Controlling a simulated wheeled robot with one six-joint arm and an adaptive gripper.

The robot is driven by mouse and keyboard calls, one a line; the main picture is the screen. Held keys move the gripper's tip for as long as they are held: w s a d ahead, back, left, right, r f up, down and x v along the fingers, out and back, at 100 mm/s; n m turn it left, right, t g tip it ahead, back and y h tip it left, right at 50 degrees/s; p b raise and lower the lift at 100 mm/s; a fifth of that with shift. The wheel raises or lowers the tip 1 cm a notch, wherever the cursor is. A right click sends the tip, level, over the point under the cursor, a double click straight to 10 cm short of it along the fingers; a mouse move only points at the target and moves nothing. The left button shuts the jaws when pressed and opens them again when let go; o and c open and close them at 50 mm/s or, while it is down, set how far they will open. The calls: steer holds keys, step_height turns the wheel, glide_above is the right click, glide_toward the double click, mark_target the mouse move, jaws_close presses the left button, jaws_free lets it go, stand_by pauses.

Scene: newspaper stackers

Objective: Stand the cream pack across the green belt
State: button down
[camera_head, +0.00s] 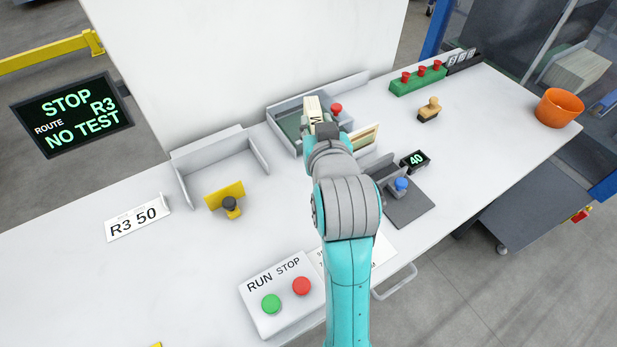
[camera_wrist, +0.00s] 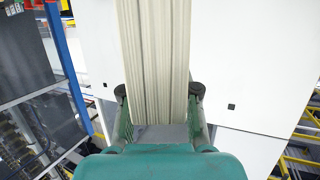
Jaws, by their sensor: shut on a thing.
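The cream pack (camera_head: 313,106) is held in my gripper (camera_head: 323,131), over the grey-walled bay at the back middle of the table. In the wrist view the pack (camera_wrist: 155,45) shows its layered page edges, between the two fingers of my gripper (camera_wrist: 158,92). The green belt (camera_head: 290,124) shows as a dark green strip inside the bay, left of the pack. The pack and my arm hide much of it. I cannot tell whether the pack touches the belt.
A red knob (camera_head: 336,108) is right of the pack. A cream card (camera_head: 364,138), a "40" display (camera_head: 414,161) and a blue knob (camera_head: 401,184) lie to the right. An empty grey bay (camera_head: 216,160) is left. The screen (camera_head: 73,116) reads "STOP R3 ROUTE NO TEST".

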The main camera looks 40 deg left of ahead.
steer(key=f, duration=0.3)
steer(key=s+f, duration=0.1)
steer(key=f, duration=0.1)
steer(key=shift+s+a+f, duration=0.1)
steer(key=shift+a+f, duration=0.15)
steer(key=shift+a, duration=0.1)
steer(key=shift+f, duration=2.25)
steer(key=shift+f, duration=0.1)
steer(key=c, duration=0.8)
jaws_free()
steer(key=shift+c, duration=0.2)
